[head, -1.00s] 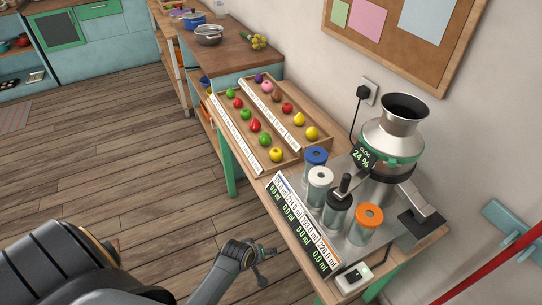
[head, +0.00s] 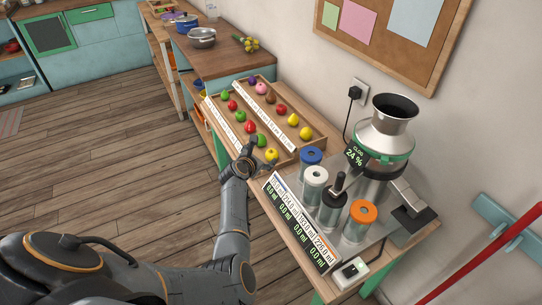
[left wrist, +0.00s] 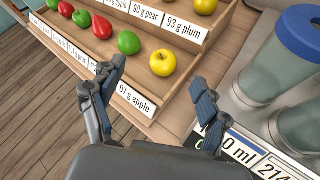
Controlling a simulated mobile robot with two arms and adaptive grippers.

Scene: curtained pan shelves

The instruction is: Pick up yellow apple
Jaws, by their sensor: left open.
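The yellow apple (head: 271,155) sits at the near end of the front row of a wooden two-step fruit rack (head: 318,140). In the left wrist view the yellow apple (left wrist: 163,62) is whole and uncovered, on the lower step near the rack's end. My left gripper (head: 258,153) is at the rack's front edge, just left of the apple. In the left wrist view my left gripper (left wrist: 158,80) is open and empty, its fingers spread toward the apple, which lies beyond the fingertips. My right gripper is not in view.
A green fruit (left wrist: 129,43) sits beside the apple in the same row. A metal juicer (head: 390,140) and several lidded jars, one with a blue lid (head: 311,155), stand right of the rack. Open floor lies left of the table.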

